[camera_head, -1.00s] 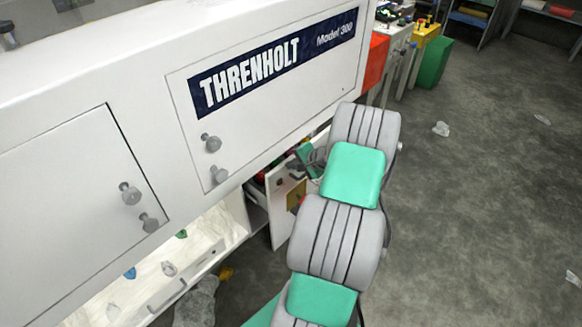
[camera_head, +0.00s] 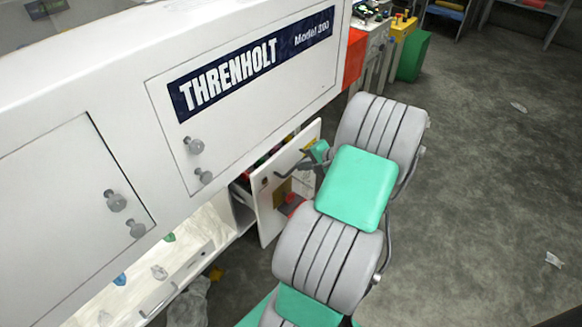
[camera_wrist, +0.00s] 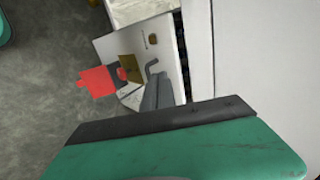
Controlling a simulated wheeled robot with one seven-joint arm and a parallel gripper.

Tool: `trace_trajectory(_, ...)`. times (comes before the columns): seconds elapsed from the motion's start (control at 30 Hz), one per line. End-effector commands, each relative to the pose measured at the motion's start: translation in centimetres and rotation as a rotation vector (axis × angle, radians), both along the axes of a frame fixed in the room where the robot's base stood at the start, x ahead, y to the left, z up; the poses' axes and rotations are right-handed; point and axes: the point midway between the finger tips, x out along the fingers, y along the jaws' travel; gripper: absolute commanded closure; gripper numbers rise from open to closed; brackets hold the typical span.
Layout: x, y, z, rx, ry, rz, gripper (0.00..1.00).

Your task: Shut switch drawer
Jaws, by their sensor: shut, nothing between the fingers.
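The switch drawer (camera_head: 268,215) is open. Its white front stands out from under the white THRENHOLT machine, with red and other coloured items partly visible inside. The front carries small yellow and red pieces. In the wrist view the drawer front (camera_wrist: 112,46) fills the upper middle, with a grey bent handle and a brown patch. My gripper (camera_head: 312,152) is shut and empty, on the outer side of the drawer front near its upper part. Its grey fingers (camera_wrist: 158,88) overlap the front in the wrist view; I cannot tell whether they touch it.
The white machine (camera_head: 130,65) fills the left, with knobbed panels above the drawer. A lit lower bay (camera_head: 135,275) holds small coloured pieces. Red, yellow and green units (camera_head: 412,60) stand beyond. The grey floor (camera_head: 480,180) at right is mostly clear, with scraps of litter.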

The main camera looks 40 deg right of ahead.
Motion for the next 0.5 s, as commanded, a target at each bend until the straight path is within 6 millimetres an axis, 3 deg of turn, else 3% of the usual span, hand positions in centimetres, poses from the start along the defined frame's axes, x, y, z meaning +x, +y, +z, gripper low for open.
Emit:
trace_trajectory(0.2, -4.7, -3.0, -8.3, -0.004, -0.001, -0.116, 1.0)
trace_trajectory(0.3, -6.5, -3.0, -11.5, 0.016, -0.024, -0.154, 1.0)
trace_trajectory(0.43, -6.9, -1.3, -13.8, 0.054, -0.123, -0.154, 1.0)
trace_trajectory(0.47, -6.6, -0.4, -13.8, 0.065, -0.168, -0.14, 1.0)
trace_trajectory(0.5, -5.8, 0.8, -12.3, 0.075, -0.227, -0.111, 1.0)
